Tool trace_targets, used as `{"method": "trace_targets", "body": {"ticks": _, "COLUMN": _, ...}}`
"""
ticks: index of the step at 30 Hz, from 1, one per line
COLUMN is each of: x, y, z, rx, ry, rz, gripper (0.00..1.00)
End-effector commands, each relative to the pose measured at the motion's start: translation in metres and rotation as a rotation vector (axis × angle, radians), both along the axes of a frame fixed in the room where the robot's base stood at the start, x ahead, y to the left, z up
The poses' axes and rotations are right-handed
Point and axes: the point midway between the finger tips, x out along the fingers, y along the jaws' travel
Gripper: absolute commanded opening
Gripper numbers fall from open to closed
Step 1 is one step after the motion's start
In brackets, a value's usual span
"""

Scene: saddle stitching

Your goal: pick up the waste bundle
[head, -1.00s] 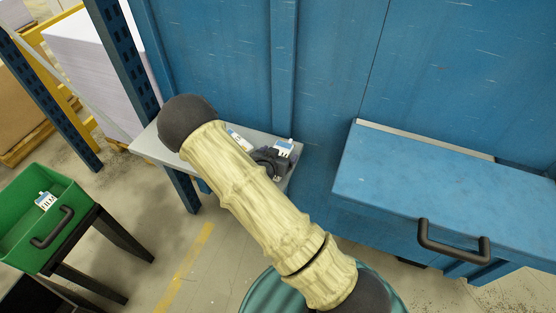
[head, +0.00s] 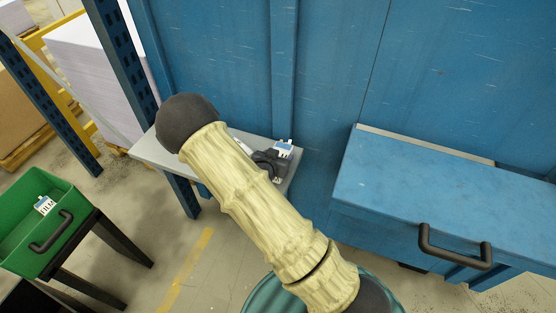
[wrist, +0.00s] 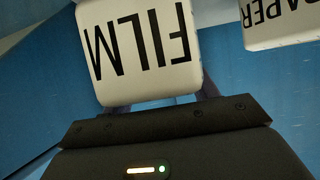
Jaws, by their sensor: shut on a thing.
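A small white block marked FILM (wrist: 145,50), probably the waste bundle, fills the upper middle of the wrist view, its lettering upside down. My gripper (wrist: 155,105) is shut on it, with dark fingers behind its lower edge. In the head view my dark gripper (head: 268,163) is over the grey shelf (head: 155,154), with the white and blue block (head: 284,150) at its far side. I cannot tell whether the block touches the shelf. A second block marked PAPER (wrist: 270,22) is beside it, cut by the frame. My pale arm hides part of the shelf.
A green bin (head: 62,230) with a dark handle stands on a black stand at left, with another FILM-marked piece (head: 45,205) in it. A blue chest (head: 440,195) with a handle is at right. A blue wall (head: 330,60) closes off the back.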

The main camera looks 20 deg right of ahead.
Motion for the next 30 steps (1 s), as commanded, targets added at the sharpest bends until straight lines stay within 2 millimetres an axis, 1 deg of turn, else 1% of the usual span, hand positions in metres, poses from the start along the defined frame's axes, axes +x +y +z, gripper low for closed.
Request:
{"method": "trace_targets", "body": {"ticks": 9, "x": 0.001, "y": 0.001, "z": 0.053, "rx": 0.003, "ry": -0.006, "rz": 0.000, "gripper": 0.33}}
{"method": "trace_targets", "body": {"ticks": 12, "x": 0.001, "y": 0.001, "z": 0.068, "rx": 0.003, "ry": -0.006, "rz": 0.002, "gripper": 0.33}}
{"method": "trace_targets", "body": {"ticks": 15, "x": 0.000, "y": 0.000, "z": 0.078, "rx": 0.000, "ry": -0.004, "rz": 0.001, "gripper": 0.33}}
{"method": "trace_targets", "body": {"ticks": 19, "x": 0.000, "y": 0.000, "z": 0.082, "rx": -0.001, "ry": -0.001, "rz": 0.000, "gripper": 0.33}}
{"method": "trace_targets", "body": {"ticks": 30, "x": 0.000, "y": 0.000, "z": 0.082, "rx": 0.000, "ry": -0.001, "rz": 0.001, "gripper": 0.33}}
